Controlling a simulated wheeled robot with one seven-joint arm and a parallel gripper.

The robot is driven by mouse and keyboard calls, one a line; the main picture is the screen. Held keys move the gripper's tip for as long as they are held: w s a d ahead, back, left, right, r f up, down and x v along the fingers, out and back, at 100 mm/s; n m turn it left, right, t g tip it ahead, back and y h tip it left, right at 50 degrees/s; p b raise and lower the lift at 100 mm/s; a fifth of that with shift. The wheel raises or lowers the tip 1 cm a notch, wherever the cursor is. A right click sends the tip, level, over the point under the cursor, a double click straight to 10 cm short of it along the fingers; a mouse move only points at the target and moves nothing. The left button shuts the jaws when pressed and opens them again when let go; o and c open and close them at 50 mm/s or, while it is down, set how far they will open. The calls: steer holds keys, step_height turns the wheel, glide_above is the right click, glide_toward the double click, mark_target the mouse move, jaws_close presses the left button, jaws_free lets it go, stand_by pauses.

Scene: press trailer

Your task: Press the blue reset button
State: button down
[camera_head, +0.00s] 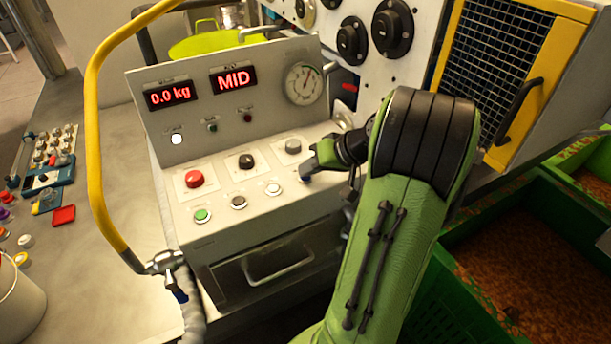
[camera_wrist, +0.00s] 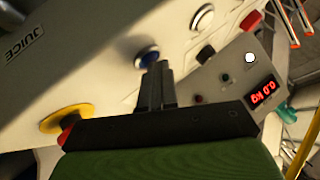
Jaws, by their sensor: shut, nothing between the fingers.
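The blue button (camera_wrist: 148,57) shows in the wrist view as a blue cap in a pale ring on the light panel. My gripper (camera_wrist: 161,66) is shut and empty. Its fingertips are right at the blue button and overlap its lower right edge in that view. I cannot tell whether they touch it. In the head view my gripper (camera_head: 308,172) is at the right end of the console's sloped panel (camera_head: 222,188). There my gripper and arm largely hide the blue button.
Red (camera_head: 195,179), black (camera_head: 246,161), grey (camera_head: 293,146), green (camera_head: 202,215) and white (camera_head: 273,189) buttons share the panel. A red button on a yellow disc (camera_wrist: 66,116) is close to my gripper. A yellow rail (camera_head: 92,130) bounds the left; a green crate (camera_head: 455,250) is at right.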

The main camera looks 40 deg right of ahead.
mark_target(310, 178)
steer(key=shift+r+p, duration=0.8)
step_height(310, 178, up, 5)
steer(key=p, duration=0.4)
steer(key=shift+p, duration=0.3)
stand_by(0.4)
